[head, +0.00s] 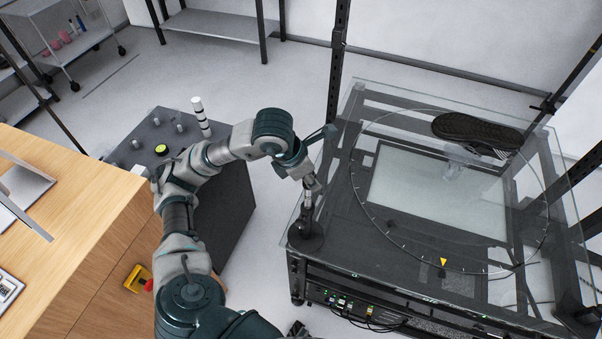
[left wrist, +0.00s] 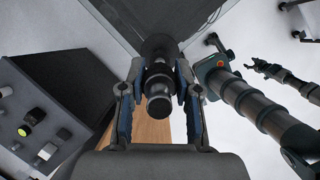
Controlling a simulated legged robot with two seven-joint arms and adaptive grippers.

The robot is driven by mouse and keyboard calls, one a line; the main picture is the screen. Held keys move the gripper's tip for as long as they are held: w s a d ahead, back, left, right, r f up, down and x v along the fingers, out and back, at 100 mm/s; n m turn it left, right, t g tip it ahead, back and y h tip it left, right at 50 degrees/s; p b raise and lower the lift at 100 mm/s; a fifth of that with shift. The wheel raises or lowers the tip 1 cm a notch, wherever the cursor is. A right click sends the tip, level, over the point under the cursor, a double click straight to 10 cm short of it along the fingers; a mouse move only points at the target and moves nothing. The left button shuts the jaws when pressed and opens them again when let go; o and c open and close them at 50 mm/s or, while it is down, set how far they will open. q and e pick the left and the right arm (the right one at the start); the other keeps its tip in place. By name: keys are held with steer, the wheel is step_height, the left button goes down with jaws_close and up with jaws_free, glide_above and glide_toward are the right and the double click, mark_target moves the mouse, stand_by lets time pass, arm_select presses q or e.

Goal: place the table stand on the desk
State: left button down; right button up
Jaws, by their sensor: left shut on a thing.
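The table stand (head: 306,236) is a black post on a round black base, upright at the near-left corner of the turntable frame in the head view. I cannot tell whether its base rests there or hangs just above. My left gripper (head: 311,184) is shut on the top of the post. In the left wrist view the post (left wrist: 158,88) sits between the two fingers, and its base is mostly hidden. The wooden desk (head: 97,185) is at the left of the head view, apart from the stand.
A glass turntable (head: 440,255) carries a black shoe sole (head: 477,131). A dark control box (head: 225,185) with knobs and a striped light post (head: 201,116) stands between desk and turntable. The desk's left side holds metal parts (head: 25,185); its right part is bare.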

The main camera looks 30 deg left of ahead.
arm_select(q)
steer(key=w+a+f, duration=0.2)
steer(key=a+f, duration=0.1)
steer(key=shift+w+a+f+p, duration=0.1)
steer(key=shift+a+f+p, duration=0.1)
steer(key=shift+f+p, duration=0.1)
steer(key=c, duration=1)
jaws_free()
steer(key=shift+a+f, duration=0.1)
steer(key=shift+o, duration=0.9)
steer(key=d+v, duration=0.1)
steer(key=v, duration=1.1)
arm_select(e)
steer(key=shift+w+d+r, duration=0.35)
steer(key=shift+w+r, duration=0.1)
